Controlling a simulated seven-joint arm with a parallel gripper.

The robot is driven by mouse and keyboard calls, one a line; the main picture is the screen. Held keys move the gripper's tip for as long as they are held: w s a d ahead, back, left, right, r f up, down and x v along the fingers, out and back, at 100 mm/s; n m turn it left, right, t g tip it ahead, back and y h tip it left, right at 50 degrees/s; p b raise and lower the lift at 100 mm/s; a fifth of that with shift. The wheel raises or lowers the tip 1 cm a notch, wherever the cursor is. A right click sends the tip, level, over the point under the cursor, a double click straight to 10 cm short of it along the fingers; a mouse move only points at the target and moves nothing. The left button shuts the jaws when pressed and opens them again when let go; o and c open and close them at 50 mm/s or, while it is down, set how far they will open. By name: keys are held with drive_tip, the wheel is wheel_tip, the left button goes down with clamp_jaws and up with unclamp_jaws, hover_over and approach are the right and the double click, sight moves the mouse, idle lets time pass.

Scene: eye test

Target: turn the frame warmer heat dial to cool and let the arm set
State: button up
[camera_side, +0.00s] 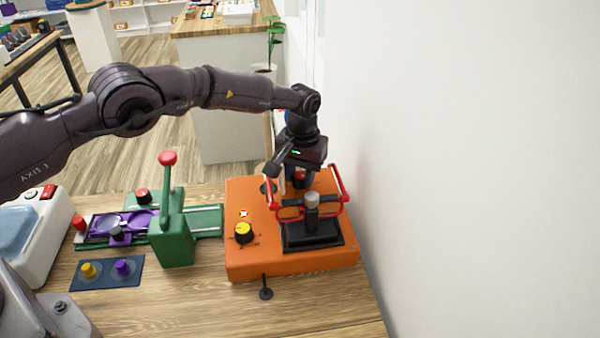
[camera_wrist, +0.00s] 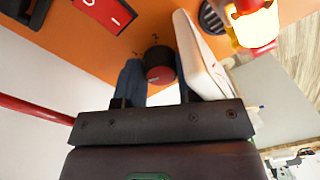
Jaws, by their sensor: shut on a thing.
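The orange frame warmer (camera_side: 262,262) stands on the bench near the wall. My gripper (camera_side: 298,182) reaches down to its back part. In the wrist view my gripper (camera_wrist: 161,78) has its fingers on both sides of a red-capped black dial (camera_wrist: 160,66) with small marks around it, and is shut on it. The dial's red top also shows in the side view (camera_side: 299,175). A yellow-topped black dial (camera_side: 244,232) sits at the front left of the warmer. Labels and dial setting are too small to read, so I cannot tell which dial is for heat.
A red spectacle frame (camera_side: 344,182) rests over a black pad (camera_side: 313,243) with a grey-topped post. A small light (camera_side: 243,214) glows red. A red switch (camera_wrist: 104,13) and dark grille (camera_wrist: 211,17) flank the held dial. A green lever device (camera_side: 172,240) stands left; the wall is close right.

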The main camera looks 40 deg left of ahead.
sight(303, 176)
drive_tip(key=shift+n, duration=1.5)
drive_tip(key=o, duration=0.9)
drive_tip(key=r, duration=1.3)
drive_tip(key=shift+w+d, duration=0.15)
drive_tip(key=shift+d, duration=0.1)
